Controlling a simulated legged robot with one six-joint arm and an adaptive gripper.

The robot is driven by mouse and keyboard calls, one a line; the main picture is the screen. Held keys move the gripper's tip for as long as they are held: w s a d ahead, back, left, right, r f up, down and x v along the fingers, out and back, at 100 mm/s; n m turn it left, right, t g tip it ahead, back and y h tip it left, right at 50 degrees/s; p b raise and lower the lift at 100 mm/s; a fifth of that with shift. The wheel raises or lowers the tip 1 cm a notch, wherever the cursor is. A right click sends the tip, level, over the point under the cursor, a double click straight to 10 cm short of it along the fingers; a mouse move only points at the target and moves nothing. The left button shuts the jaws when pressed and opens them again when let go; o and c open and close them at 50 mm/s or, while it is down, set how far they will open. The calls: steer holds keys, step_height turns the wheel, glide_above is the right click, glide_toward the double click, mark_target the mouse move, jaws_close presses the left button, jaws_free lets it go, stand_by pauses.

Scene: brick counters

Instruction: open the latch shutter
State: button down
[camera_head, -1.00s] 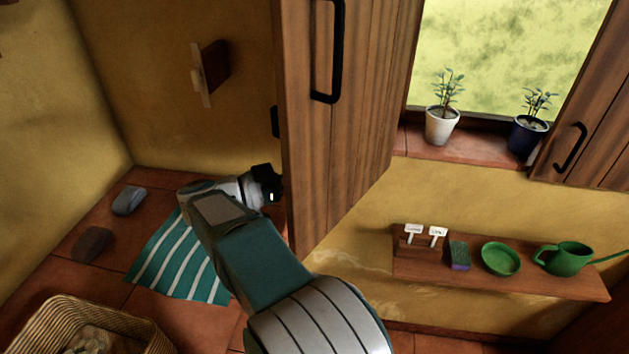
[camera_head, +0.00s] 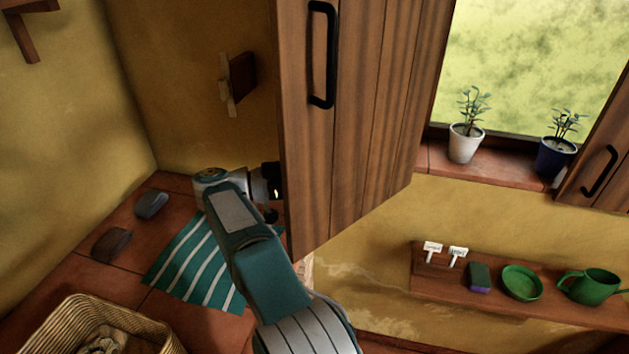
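The wooden shutter (camera_head: 345,130) with a black handle (camera_head: 322,55) stands swung out from the window, its panel reaching toward me in the middle of the view. A second wooden shutter (camera_head: 604,165) with a black handle is at the right edge. My gripper (camera_head: 275,188) is at the left edge of the near shutter, low down and partly behind it. Its fingers are mostly hidden, so I cannot tell whether they are open or touching the shutter. No latch shows clearly.
A white pot (camera_head: 464,143) and a blue pot (camera_head: 556,157) stand on the sill. Below, a wooden shelf (camera_head: 430,281) holds a green bowl (camera_head: 521,283) and a watering can (camera_head: 592,287). A wall bracket (camera_head: 242,77), striped cloth (camera_head: 196,268) and basket (camera_head: 60,322) are at left.

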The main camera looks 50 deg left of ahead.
steer(key=shift+r, duration=0.1)
steer(key=c, duration=0.7)
jaws_free()
